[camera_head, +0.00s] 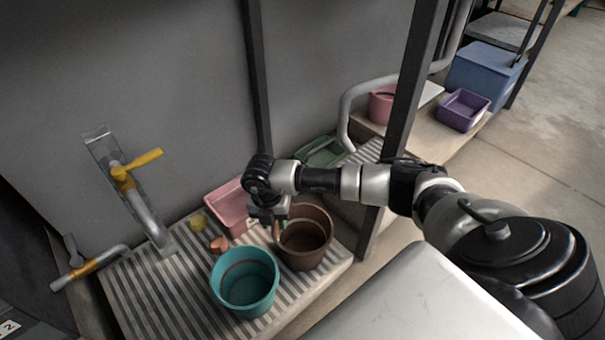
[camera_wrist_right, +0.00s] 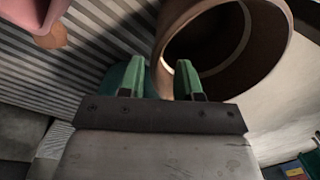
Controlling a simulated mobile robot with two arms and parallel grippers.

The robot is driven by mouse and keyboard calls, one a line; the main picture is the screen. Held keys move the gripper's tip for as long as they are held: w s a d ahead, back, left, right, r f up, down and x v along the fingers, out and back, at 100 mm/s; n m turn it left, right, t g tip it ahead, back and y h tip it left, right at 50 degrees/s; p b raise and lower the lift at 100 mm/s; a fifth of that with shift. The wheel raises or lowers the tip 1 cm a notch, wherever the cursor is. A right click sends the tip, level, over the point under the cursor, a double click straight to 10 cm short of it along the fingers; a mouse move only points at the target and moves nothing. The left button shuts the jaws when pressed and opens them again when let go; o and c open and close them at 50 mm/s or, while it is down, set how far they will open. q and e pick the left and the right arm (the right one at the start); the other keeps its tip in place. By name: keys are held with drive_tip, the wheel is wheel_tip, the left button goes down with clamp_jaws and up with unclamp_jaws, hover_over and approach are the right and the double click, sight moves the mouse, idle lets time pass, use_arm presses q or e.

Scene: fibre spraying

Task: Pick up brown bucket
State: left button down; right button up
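The brown bucket (camera_head: 318,258) stands upright on the ribbed bench top, just right of and behind the teal bucket (camera_head: 243,292). My right gripper (camera_head: 270,222) is at the left rim of the brown bucket, pointing down. In the right wrist view, its two green fingers (camera_wrist_right: 162,80) are apart, one on each side of the wall of the brown bucket (camera_wrist_right: 276,40). The right finger overlaps the bucket's opening. Firm contact with the wall is not visible. My left gripper is not in view.
A pink tub (camera_head: 228,205) and small orange and yellow items are left of the gripper. A yellow-handled tap (camera_head: 140,170) rises on the left. A dark post (camera_head: 396,130) stands right of the bucket. A purple bin (camera_head: 463,110) and blue box (camera_head: 484,72) are farther right.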

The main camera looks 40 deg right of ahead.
wheel_tip(320, 180, down, 3)
drive_tip(key=shift+d+r+b, duration=0.1)
drive_tip(key=shift+b, duration=0.55)
drive_tip(key=shift+c, duration=0.3)
clamp_jaws()
drive_tip(key=shift+r, duration=0.1)
